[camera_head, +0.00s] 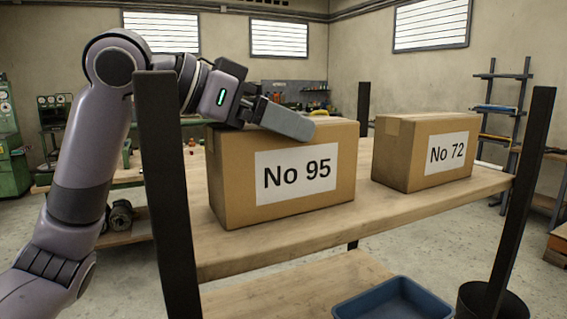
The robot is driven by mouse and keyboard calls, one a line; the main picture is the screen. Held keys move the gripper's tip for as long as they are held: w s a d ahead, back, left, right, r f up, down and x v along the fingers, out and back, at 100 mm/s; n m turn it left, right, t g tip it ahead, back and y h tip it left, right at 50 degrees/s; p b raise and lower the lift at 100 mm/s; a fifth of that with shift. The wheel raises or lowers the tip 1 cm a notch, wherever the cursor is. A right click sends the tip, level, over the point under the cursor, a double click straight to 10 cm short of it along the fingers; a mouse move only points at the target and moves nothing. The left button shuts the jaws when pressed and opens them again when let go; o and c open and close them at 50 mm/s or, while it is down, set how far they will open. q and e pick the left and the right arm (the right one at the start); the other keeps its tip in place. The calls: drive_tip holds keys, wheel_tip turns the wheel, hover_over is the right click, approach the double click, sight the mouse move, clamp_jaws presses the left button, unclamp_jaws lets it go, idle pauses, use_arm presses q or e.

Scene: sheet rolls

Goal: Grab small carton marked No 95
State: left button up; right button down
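The carton marked No 95 (235,190) is a brown box with a white label, standing upright on the upper wooden shelf (300,232). My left arm comes in from the left, behind the front dark post. My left gripper (290,122) lies over the top of the No 95 carton, its grey finger across the top near the front edge. I cannot tell whether it touches the carton or how far its fingers are apart. My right gripper is not in view.
A second carton marked No 72 (395,160) stands to the right on the same shelf, with a gap between. Dark posts (168,200) rise at the shelf's corners. A blue tray (392,300) sits lower down, beside a dark bin (492,302).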

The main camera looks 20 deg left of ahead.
use_arm(q)
drive_tip(key=c, duration=1)
drive_tip(key=shift+r, duration=0.2)
drive_tip(key=shift+c, duration=0.9)
drive_tip(key=shift+r, duration=0.15)
